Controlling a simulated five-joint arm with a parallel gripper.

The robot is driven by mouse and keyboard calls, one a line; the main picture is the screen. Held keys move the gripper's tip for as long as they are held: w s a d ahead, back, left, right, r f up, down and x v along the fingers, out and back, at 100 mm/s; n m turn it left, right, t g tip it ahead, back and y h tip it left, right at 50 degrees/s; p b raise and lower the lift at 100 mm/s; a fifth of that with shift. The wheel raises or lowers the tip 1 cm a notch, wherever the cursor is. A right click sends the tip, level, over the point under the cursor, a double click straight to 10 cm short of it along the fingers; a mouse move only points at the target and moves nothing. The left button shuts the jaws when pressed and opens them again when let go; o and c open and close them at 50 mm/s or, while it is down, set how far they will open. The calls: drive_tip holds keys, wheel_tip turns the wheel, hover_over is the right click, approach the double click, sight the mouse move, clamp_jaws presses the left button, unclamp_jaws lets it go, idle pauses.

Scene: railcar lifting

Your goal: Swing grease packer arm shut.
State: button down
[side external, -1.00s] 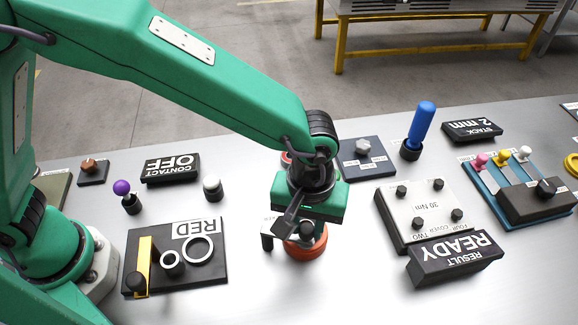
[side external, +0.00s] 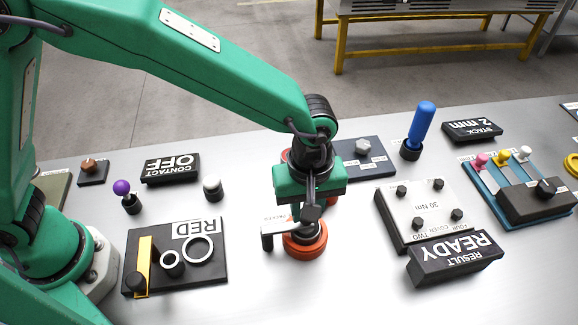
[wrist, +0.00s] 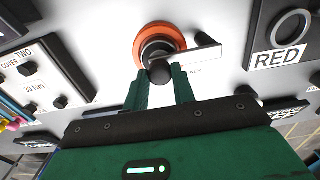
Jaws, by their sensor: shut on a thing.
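The grease packer has a round orange-red base (side external: 306,250) on the bench, below my gripper in the side view. A pale grey arm (side external: 276,228) lies across its top, with its bent end to the left of the base. In the wrist view the orange base (wrist: 160,38) shows behind a black knob (wrist: 159,72), and the pale arm (wrist: 196,54) reaches right from the middle. My gripper (wrist: 159,88) is shut on the black knob, one green finger on each side. In the side view my gripper (side external: 311,207) hides part of the packer.
A black panel marked RED (side external: 205,268) with rings and a yellow bar lies to the left. A plate marked 30 Nm (side external: 424,225) and a READY block (side external: 455,259) lie to the right. A blue handle (side external: 421,124) stands behind. The bench front is clear.

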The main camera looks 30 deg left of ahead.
drive_tip(key=shift+w, duration=0.1)
drive_tip(key=c, duration=1.1)
unclamp_jaws()
drive_tip(key=shift+c, duration=0.2)
drive_tip(key=shift+r, duration=0.15)
drive_tip(key=shift+r, duration=3.8)
drive_tip(key=shift+a, duration=0.1)
